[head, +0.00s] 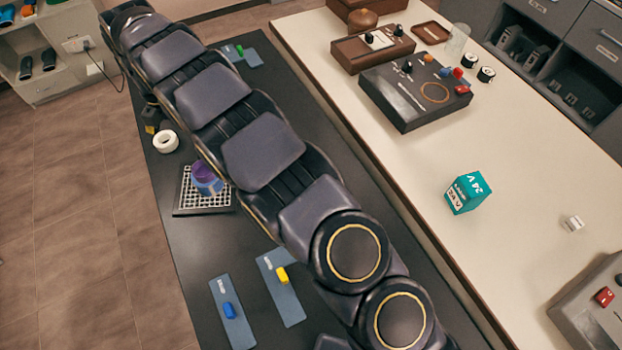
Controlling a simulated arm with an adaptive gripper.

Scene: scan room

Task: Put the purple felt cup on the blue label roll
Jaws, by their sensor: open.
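The purple felt cup (204,170) shows in the head view at the left part of the dark bench mat. It appears to sit on top of the blue label roll (208,187). Whether it rests fully on the roll I cannot tell.
A white roll (165,141) lies behind the rack. Blue-grey strips hold a blue piece (229,310) and a yellow piece (282,275) in front. A teal box (468,191) and a dark control box (414,91) stand on the pale counter (400,160) at right.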

